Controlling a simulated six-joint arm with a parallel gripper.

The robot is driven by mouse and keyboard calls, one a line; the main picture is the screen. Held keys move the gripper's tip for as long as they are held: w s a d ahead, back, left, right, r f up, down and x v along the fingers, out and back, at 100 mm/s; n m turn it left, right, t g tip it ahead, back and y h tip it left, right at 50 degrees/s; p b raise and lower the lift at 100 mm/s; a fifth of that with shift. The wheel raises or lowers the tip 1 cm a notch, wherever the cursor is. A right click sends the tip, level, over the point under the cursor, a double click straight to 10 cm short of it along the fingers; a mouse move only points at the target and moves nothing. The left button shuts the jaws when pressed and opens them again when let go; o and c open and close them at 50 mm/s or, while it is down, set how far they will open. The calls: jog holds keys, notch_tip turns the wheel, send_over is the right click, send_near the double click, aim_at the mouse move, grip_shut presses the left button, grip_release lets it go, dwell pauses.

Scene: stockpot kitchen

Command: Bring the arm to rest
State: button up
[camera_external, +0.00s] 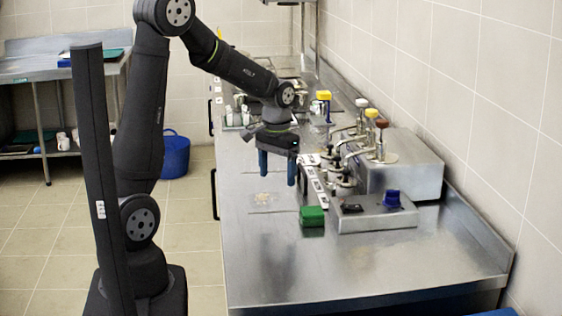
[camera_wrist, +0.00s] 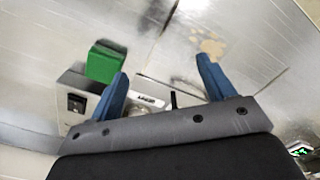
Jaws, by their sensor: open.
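My gripper (camera_external: 277,170) hangs over the steel counter (camera_external: 270,270), pointing down, with its two blue fingers apart and nothing between them. In the wrist view the two blue fingers of my gripper (camera_wrist: 160,85) also stand wide apart and empty. My arm reaches across from the left side of the counter in the external view. The fingertips look to be above the counter surface; the exact height is hard to tell.
Dispensers with coloured tops stand behind, by a larger steel unit (camera_external: 400,165). A flat clear sheet (camera_external: 268,202) lies below my gripper. The counter's front is clear.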

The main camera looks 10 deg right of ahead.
jog(key=shift+n, duration=0.8)
jog(key=shift+w+a+f, duration=0.55)
jog(key=shift+w+a, duration=0.05)
jog(key=shift+w, duration=0.2)
jog(key=shift+w+a+f, duration=0.5)
jog(key=shift+w+a, duration=0.05)
jog(key=shift+w, duration=0.2)
jog(key=shift+o, duration=0.6)
jog(key=s+d+r+m, duration=1)
jog(key=s, duration=0.1)
send_over(312, 210)
jog(key=f, duration=1)
jog(key=shift+s+a+f, duration=0.15)
jog(key=shift+s+f, duration=0.05)
jog(key=shift+f, duration=0.1)
jog(key=shift+w+f, duration=0.15)
jog(key=shift+f, duration=2.75)
